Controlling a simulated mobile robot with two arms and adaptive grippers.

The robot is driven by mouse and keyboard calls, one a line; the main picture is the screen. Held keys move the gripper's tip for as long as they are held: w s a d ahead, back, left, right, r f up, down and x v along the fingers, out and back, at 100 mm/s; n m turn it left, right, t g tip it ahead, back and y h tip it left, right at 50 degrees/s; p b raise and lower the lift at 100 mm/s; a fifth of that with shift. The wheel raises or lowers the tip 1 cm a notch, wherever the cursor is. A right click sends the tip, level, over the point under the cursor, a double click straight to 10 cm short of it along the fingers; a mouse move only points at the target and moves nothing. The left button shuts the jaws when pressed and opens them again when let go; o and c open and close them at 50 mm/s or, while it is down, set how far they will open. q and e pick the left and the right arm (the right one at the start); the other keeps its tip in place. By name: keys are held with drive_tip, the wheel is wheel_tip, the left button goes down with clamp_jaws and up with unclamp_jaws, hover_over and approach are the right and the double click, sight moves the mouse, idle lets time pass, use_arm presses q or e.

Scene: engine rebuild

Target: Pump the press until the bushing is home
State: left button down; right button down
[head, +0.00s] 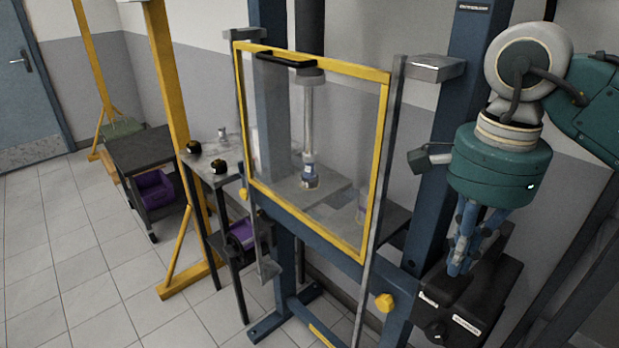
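The blue press stands in the middle, behind a clear guard with a yellow frame (314,62). Through the guard I see the silver ram (309,105) pointing straight down, with its lower end at a small blue and metal piece (310,177) on the press bed. I cannot make out the bushing itself or how deep it sits. A black pump unit (462,300) with white labels is at the lower right. My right gripper (462,262) points down at the pump's top. Its blue fingers look close together; whether they grip a handle is unclear. My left gripper is out of view.
A dark cart (137,152) with a purple bin (154,190) stands at the left, near yellow uprights. A small table (212,172) holding black items stands beside the press. Tiled floor (60,260) at the left is clear.

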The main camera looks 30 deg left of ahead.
drive_tip(key=shift+w, duration=0.1)
wheel_tip(320, 180, up, 5)
drive_tip(key=p, duration=0.4)
idle(0.6)
